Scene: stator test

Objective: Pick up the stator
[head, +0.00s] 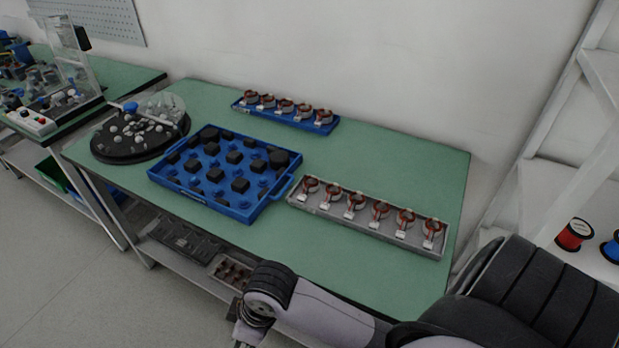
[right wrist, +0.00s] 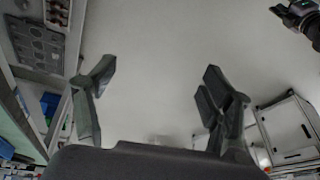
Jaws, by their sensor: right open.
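Several stators, ring-shaped with copper-red windings and white tags, stand in a row in a grey tray (head: 322,209) at the right front of the green table; one is the stator (head: 355,201). More stators (head: 285,106) stand in a narrow blue tray (head: 326,128) at the back. My right arm crosses the lower right of the head view, in front of the table; its gripper is not clearly visible there. In the right wrist view my right gripper (right wrist: 160,80) is open with nothing between its fingers, over plain grey floor. My left gripper is not visible.
A blue tray (head: 247,216) of black parts lies mid-table, beside a round dark disc (head: 128,152) with a clear cover. Green table top (head: 400,165) is bare behind the grey tray. A white rack (head: 590,110) stands right. A shelf (head: 205,262) runs below.

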